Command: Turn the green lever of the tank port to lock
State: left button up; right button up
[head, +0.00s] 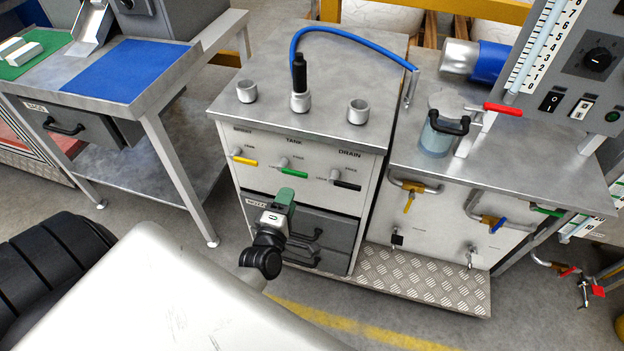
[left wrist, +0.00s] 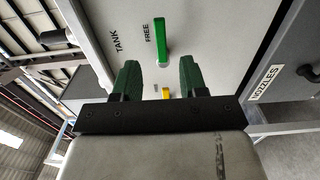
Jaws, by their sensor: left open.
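The green lever (head: 294,172) of the tank port lies about level on the front panel, its free end to the right. In the left wrist view the same lever (left wrist: 160,42) shows close up, beside the word FREE. My left gripper (head: 284,197) is in front of the panel, just below the lever in the head view. In the left wrist view its two dark green fingers (left wrist: 161,78) are apart with nothing between them, and the lever shows beyond and between their tips. I see no contact. My right gripper is not in view.
A yellow lever (head: 244,161) and a black lever (head: 347,185) flank the green one. Grey drawers (head: 335,225) with handles are below. A blue hose (head: 345,34) arches over the cabinet top (head: 325,80). A bench with valves (head: 450,212) stands at the right.

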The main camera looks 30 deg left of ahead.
aim_at(298, 176)
pick_arm(q)
jog(key=x, duration=0.3)
jog(key=shift+w+a, duration=0.2)
jog(key=shift+w, duration=0.15)
jog(key=shift+x, duration=2.75)
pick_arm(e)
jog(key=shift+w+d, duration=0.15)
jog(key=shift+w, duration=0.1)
pick_arm(q)
jog(key=shift+d, duration=0.2)
jog(key=shift+c, duration=0.3)
jog(key=c, duration=0.7)
grip_shut()
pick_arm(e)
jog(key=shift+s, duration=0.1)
